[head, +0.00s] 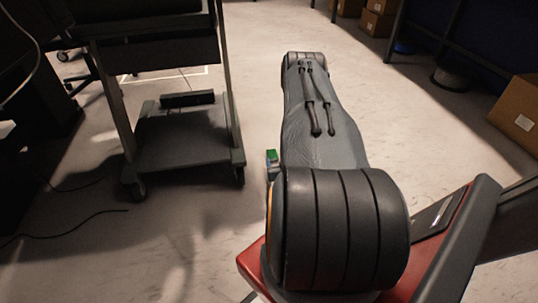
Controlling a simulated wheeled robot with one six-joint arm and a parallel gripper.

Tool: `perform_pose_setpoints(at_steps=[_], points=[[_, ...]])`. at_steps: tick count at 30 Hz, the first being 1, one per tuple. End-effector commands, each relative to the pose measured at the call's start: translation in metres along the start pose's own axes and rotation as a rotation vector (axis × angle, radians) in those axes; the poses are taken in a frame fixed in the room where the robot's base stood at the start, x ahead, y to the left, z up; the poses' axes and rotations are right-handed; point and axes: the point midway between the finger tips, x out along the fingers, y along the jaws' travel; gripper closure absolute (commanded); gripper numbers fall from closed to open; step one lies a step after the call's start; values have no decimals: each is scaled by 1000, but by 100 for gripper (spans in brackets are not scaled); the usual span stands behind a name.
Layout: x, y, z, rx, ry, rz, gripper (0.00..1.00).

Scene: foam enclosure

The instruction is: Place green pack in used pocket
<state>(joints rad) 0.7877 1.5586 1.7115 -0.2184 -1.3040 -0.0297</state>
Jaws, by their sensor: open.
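A small green block (272,155), which may be the green pack, shows just left of my arm. Paler and grey parts show below it, too small to make out. My own arm covers whatever lies to its right. My arm stretches away over the middle of the view, and its end is hidden, so my gripper is not seen. I cannot make out a used pocket.
A dark wheeled cart (185,140) stands on the left, with a black cable on the floor before it. A cardboard box (519,117) is at the right edge, and more boxes (378,18) are at the back. Pale floor (410,130) is open right of my arm.

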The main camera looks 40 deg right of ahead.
Motion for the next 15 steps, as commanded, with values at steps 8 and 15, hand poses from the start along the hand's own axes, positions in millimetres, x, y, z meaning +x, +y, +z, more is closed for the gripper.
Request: perform_pose_setpoints(at_steps=[8, 15], points=[[21, -11, 1, -6, 0, -13, 41], [46, -8, 4, -6, 2, -11, 41]])
